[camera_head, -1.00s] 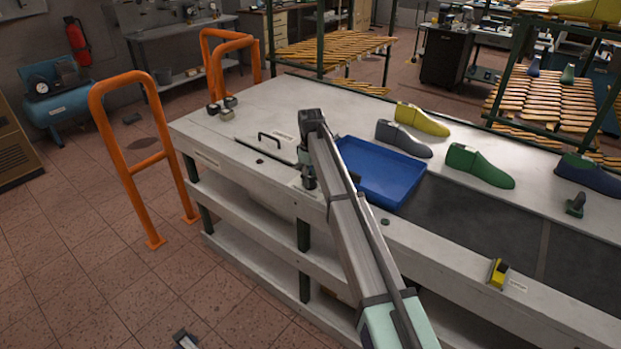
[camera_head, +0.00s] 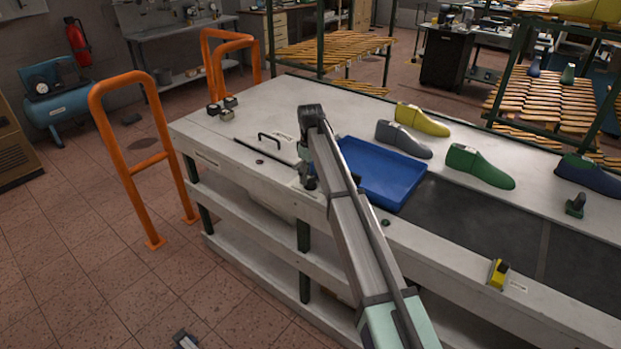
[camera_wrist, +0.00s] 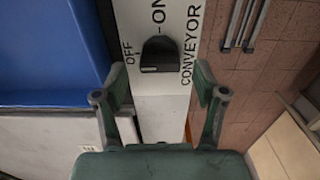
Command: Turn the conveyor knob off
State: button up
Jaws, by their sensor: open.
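The black conveyor knob (camera_wrist: 161,55) is in the upper middle of the wrist view, on a pale panel (camera_wrist: 163,98) lettered CONVEYOR. ON is printed above the knob and OFF to its left. I cannot tell for certain which mark the knob points at. My gripper (camera_wrist: 161,82) is open, its two green fingers spread on either side below the knob in that picture, with nothing between them. No contact with the knob shows. In the head view my gripper (camera_head: 306,180) is small at the bench's front edge, partly behind my arm, and I cannot make out the knob there.
A blue tray (camera_head: 405,201) lies on the bench just right of my gripper. Grey, yellow and green shoe lasts (camera_head: 480,167) stand behind it. A hatch with a black handle (camera_head: 269,138) is to the left. A yellow-and-black device (camera_head: 497,272) sits on the front edge.

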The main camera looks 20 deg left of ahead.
aim_at(310, 179)
notch_tip(310, 179, up, 10)
jog(key=shift+r, duration=0.2)
dwell(0.3)
